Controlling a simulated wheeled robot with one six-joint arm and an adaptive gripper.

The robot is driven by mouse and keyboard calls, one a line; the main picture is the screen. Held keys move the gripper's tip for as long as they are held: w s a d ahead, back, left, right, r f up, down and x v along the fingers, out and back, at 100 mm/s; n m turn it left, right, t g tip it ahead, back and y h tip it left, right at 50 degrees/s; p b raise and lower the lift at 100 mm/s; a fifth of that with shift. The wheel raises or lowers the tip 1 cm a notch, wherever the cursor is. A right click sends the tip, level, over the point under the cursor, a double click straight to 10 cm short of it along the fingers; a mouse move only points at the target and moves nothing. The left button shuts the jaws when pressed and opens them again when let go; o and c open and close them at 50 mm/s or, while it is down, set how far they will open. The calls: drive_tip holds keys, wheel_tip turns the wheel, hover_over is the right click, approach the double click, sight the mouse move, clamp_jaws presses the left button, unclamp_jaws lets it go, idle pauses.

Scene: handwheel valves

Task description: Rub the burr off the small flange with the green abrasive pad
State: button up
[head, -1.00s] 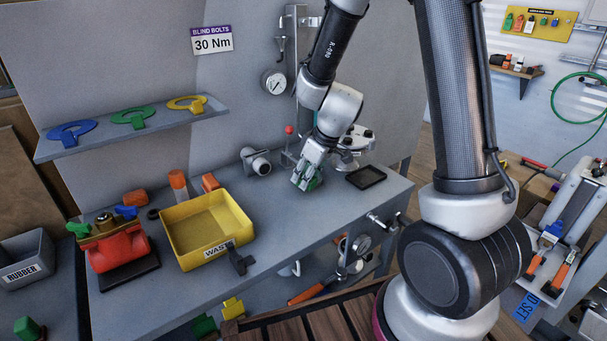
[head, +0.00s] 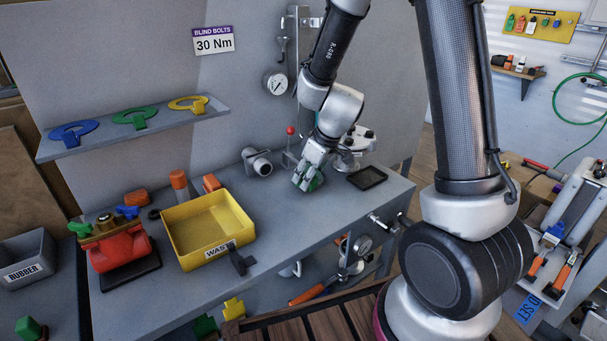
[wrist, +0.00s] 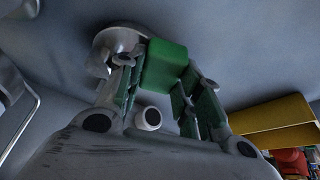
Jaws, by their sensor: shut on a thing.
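My gripper (head: 309,176) is low over the grey bench, to the right of the yellow bin. It is shut on the green abrasive pad (wrist: 165,66), a block held between its two fingers in the wrist view. In the head view only a little of the pad (head: 315,185) shows beside the fingers. A grey round part (wrist: 117,40), which looks like the small flange, lies just beside the pad, partly behind the left finger in the wrist view. I cannot tell whether pad and flange touch. The burr cannot be made out. In the head view my gripper seems to hide the flange.
The yellow waste bin (head: 246,226) stands left of my gripper, with a red valve (head: 118,248) beyond it. A grey pipe fitting (head: 257,162) is behind left. A black tray (head: 367,178) lies to the right. A red-knobbed lever (head: 291,132) and gauge fittings stand close behind.

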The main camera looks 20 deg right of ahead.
drive_tip(key=shift+w+a, duration=0.65)
drive_tip(key=shift+w, duration=0.2)
idle(0.9)
drive_tip(key=shift+r, duration=0.1)
drive_tip(key=shift+r, duration=3.5)
